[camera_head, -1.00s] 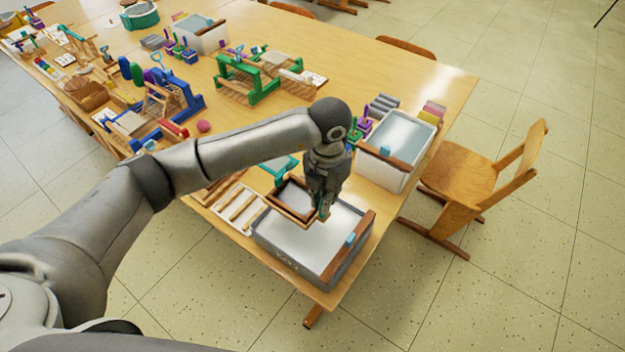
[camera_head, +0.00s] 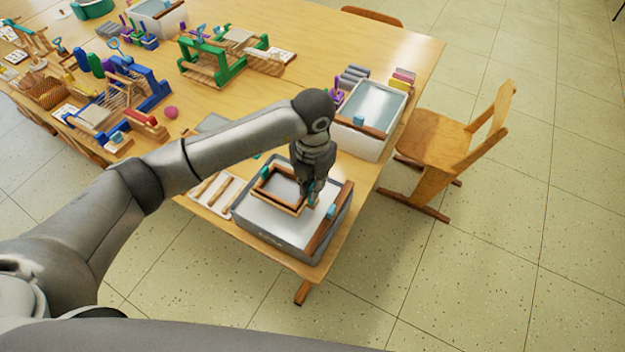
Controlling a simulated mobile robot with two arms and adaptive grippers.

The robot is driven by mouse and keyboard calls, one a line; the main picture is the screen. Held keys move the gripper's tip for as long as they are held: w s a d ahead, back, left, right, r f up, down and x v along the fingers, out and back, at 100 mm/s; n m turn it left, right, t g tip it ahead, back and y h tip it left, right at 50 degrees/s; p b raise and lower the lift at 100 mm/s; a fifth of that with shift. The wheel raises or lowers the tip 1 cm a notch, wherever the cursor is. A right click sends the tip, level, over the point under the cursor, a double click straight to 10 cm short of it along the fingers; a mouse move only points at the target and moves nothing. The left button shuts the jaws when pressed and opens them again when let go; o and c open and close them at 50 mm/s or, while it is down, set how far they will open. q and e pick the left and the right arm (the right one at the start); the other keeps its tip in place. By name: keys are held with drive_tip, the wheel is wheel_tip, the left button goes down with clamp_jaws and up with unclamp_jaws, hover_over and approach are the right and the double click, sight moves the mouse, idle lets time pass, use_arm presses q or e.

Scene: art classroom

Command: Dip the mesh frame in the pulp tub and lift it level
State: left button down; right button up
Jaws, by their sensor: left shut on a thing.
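The mesh frame (camera_head: 280,206) is a small brown wooden rectangle with a grey mesh. My left gripper (camera_head: 311,198) points down and is shut on its right side. The frame looks roughly level and lies over the back left part of the pulp tub (camera_head: 268,237). The tub is a grey box of whitish pulp at the table's near corner. I cannot tell whether the frame touches the pulp. The gripper hides part of the frame's right side and the tub's back edge. My right gripper is not in view.
A wooden bar (camera_head: 323,225) with a blue block lies along the tub's right rim. A second tub (camera_head: 368,142) stands behind. A wooden chair (camera_head: 440,150) stands right of the table.

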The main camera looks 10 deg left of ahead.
use_arm(q)
drive_tip(key=shift+f+b, duration=0.35)
drive_tip(key=shift+f, duration=0.45)
wheel_tip(320, 180, down, 3)
drive_tip(key=b, duration=0.2)
drive_tip(key=shift+b, duration=0.35)
drive_tip(key=shift+f+b, duration=1.5)
drive_tip(key=shift+f, duration=0.25)
drive_tip(key=shift+r, duration=0.15)
drive_tip(key=shift+r+p, duration=2.1)
drive_tip(key=shift+r, duration=1.3)
